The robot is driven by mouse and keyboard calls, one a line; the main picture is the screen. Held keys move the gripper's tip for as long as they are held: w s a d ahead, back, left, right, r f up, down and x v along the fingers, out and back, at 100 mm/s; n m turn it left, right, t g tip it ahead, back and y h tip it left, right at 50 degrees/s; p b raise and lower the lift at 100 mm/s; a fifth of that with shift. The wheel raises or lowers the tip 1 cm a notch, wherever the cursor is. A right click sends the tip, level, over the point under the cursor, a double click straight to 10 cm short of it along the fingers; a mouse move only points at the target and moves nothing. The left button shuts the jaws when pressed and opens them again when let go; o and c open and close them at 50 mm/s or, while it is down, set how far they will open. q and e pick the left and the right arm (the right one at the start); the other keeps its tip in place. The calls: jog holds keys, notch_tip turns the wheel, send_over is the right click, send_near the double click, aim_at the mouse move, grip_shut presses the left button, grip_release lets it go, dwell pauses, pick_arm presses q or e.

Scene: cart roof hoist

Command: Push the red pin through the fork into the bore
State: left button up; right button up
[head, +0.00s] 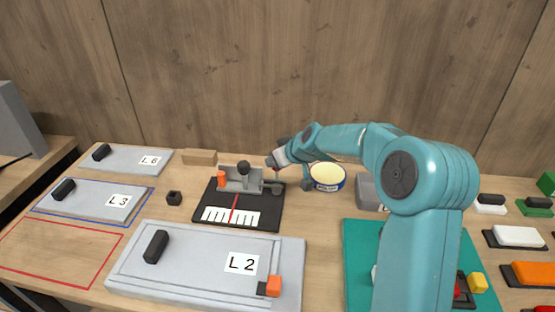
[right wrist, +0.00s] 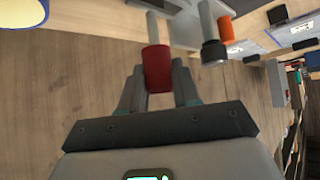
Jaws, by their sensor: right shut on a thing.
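The red pin (right wrist: 157,68) has a red handle and a thin grey shaft. In the right wrist view my right gripper (right wrist: 157,82) is shut on its handle, with the shaft pointing away from the jaws. In the head view my right gripper (head: 273,162) is at the right end of a grey bracket (head: 254,181), which appears to hold the fork. The bracket carries a black knob (head: 243,167) and an orange part (head: 221,179). I cannot tell whether the shaft tip is inside the fork; the bore is not clearly visible. My left gripper is not in view.
The bracket stands on a black board (head: 266,212) with a white scale and red pointer. A cream-filled tin (head: 328,186) stands to its right. A grey L2 plate (head: 190,273) lies in front, and a small black block (head: 174,198) to the left. A wooden wall is behind.

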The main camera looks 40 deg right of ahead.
aim_at(277, 180)
jog(key=shift+r, duration=0.1)
dwell(0.5)
dwell(0.4)
jog(key=shift+b, duration=0.65)
dwell(0.6)
jog(key=shift+f+b, duration=2.8)
jog(key=shift+b, duration=0.15)
